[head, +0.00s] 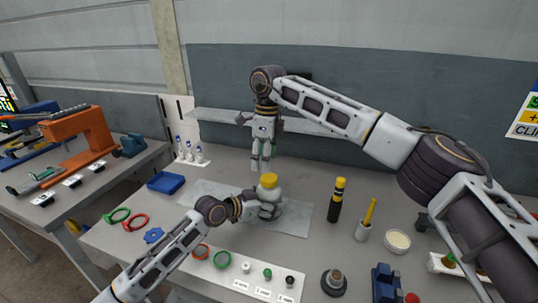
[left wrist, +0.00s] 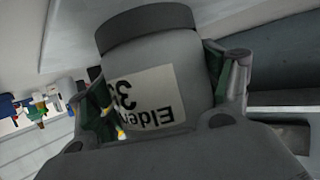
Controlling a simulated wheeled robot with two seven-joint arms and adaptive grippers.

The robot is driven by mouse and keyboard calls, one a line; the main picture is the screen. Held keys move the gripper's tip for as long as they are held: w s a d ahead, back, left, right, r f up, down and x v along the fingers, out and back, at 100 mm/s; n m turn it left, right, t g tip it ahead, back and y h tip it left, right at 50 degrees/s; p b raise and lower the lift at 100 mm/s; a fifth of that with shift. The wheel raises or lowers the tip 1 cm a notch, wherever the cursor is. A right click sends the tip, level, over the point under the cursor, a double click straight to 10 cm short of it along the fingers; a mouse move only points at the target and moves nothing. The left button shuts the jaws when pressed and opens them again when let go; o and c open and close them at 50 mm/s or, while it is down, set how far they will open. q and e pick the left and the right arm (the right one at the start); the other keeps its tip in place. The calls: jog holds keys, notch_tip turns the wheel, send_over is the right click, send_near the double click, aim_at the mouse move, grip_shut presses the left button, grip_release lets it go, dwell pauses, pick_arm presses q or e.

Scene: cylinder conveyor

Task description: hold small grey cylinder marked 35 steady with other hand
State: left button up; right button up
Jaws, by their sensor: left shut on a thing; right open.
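The small grey cylinder (head: 268,193) with a yellow top stands upright over the grey mat at the middle of the table. In the left wrist view the cylinder (left wrist: 150,60) fills the middle, with a pale label that reads upside down; only part of its number shows, starting with 3. My left gripper (head: 267,207) is shut around its body from the left and front; its fingers (left wrist: 170,95) lie on both sides. My right gripper (head: 261,166) is open, empty and pointing down, above and behind the cylinder, apart from it. Whether the cylinder's base touches the mat is hidden.
The grey mat (head: 295,220) has bare room to the right. A black-and-yellow cylinder (head: 337,203) and a cup with a yellow handle (head: 364,228) stand further right. A blue tray (head: 166,183) and coloured rings (head: 135,222) lie left. A shelf (head: 215,118) runs behind.

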jog(key=m, duration=0.3)
jog(key=shift+w+d+r+m, duration=0.1)
jog(key=shift+r+m, duration=0.1)
jog(key=shift+m, duration=0.2)
jog(key=m, duration=0.4)
jog(key=shift+d+r+m, duration=0.1)
jog(key=shift+r+m, duration=0.05)
jog(key=shift+m, duration=0.15)
jog(key=m, duration=0.4)
jog(key=shift+w+d+r, duration=0.1)
jog(key=shift+d, duration=0.05)
jog(key=m, duration=0.3)
jog(key=shift+d+m+h, duration=0.15)
jog(key=shift+m+h, duration=0.15)
jog(key=shift+m, duration=0.1)
jog(key=m, duration=0.3)
jog(key=shift+d+m, duration=0.1)
jog(key=shift+m, duration=0.3)
jog(key=m, duration=0.4)
jog(key=shift+w+d, duration=0.1)
jog(key=m, duration=0.4)
jog(key=shift+m, duration=2.3)
